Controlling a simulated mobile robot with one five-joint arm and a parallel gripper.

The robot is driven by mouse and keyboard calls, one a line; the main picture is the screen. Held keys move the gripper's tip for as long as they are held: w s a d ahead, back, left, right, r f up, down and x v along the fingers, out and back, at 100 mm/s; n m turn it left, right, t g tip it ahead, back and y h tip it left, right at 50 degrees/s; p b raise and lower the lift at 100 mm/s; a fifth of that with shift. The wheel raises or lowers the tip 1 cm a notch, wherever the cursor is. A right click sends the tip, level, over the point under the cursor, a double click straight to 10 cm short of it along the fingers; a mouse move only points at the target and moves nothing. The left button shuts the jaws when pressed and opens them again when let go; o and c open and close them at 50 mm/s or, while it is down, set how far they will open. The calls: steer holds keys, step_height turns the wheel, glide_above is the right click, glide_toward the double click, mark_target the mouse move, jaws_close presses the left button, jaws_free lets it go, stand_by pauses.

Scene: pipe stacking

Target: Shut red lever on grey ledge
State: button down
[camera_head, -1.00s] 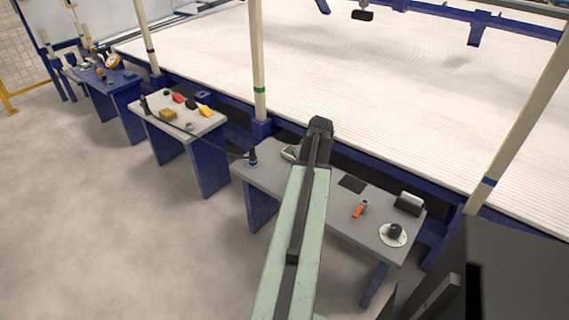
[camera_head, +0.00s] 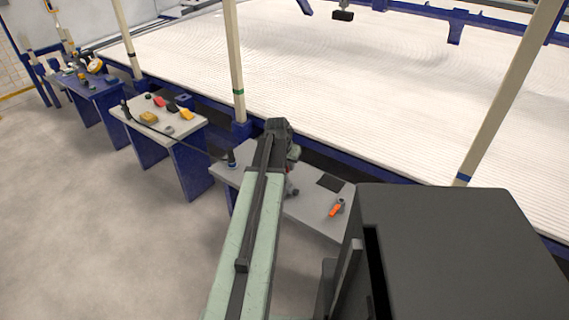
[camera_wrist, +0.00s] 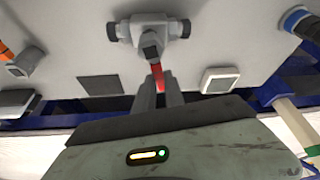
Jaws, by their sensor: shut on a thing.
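The red lever (camera_wrist: 158,74) sticks out from a grey T-shaped valve (camera_wrist: 150,30) with dark end caps in the wrist view. The valve is on the grey ledge (camera_wrist: 195,55). My gripper (camera_wrist: 160,85) has its two grey fingers on either side of the lever's outer end, shut on it. The lever points from the valve's middle toward my wrist, square to the valve's body. In the head view, my arm's dark end hides most of the valve; the grey ledge (camera_head: 307,212) shows to its right.
A valve with an orange handle (camera_head: 337,209) and a dark square plate (camera_head: 330,183) are on the ledge. A white-framed square (camera_wrist: 220,79) and a blue-ringed cylinder (camera_wrist: 298,20) are to the right in the wrist view. Another table (camera_head: 150,132) stands left.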

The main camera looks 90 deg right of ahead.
mark_target(287, 173)
steer(key=shift+s+a+m+g, duration=0.1)
steer(key=shift+s+m+g, duration=0.4)
steer(key=shift+m, duration=0.7)
steer(key=shift+s, duration=0.2)
steer(key=c, duration=1.4)
jaws_free()
steer(key=shift+c, duration=0.2)
steer(key=shift+w, duration=0.1)
steer(key=p+v, duration=0.7)
steer(key=v, duration=0.1)
steer(key=shift+r, duration=0.1)
